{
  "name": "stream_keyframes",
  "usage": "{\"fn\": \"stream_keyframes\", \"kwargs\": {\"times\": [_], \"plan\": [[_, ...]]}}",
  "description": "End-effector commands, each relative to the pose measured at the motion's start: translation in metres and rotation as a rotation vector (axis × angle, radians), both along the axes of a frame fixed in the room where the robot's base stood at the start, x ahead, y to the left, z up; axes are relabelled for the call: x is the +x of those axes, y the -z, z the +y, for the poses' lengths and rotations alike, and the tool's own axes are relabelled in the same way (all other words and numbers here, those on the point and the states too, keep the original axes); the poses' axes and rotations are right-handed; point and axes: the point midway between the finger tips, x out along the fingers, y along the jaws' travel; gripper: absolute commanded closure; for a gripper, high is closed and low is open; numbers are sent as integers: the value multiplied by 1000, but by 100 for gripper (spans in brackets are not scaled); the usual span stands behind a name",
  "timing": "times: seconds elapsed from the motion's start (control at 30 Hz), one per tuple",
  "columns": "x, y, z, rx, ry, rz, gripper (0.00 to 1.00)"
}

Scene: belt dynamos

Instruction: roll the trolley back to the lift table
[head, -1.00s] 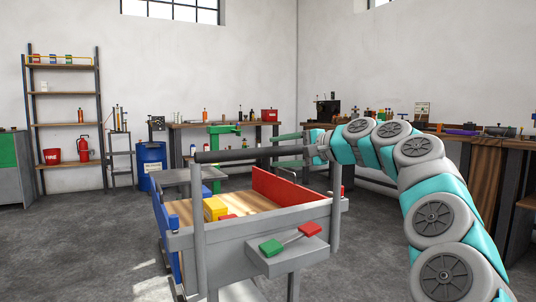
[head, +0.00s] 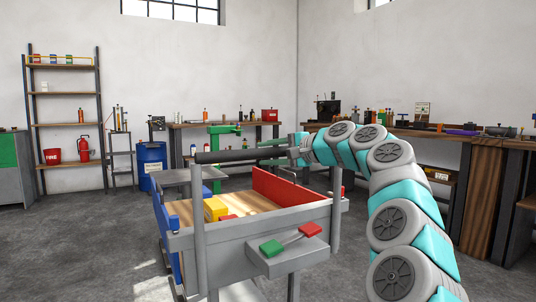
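The trolley (head: 240,238) stands in front of me, with a wooden deck, a red side panel, a blue side panel and a dark horizontal handle bar (head: 235,155) on grey posts. My gripper (head: 270,151) reaches in from the right at the bar's right part. Its two green fingers point left, one above and one below the bar in the picture, with a gap to each. It looks open; I cannot tell whether the bar is fully between the fingers in depth. A grey flat-topped table (head: 180,178), possibly the lift table, shows behind the trolley's left side, partly hidden.
A yellow block (head: 214,209) lies on the trolley deck. A box with green and red pads (head: 290,248) sits on its near end. A blue barrel (head: 151,160), shelves (head: 62,125) and workbenches line the walls. The left floor is clear.

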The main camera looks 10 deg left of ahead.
Motion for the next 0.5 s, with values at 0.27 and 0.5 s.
{"fn": "stream_keyframes", "kwargs": {"times": [0.27,0.5], "plan": [[0,0,0,0,0,0,86],[0,0,0,-1,0,1,100]]}}
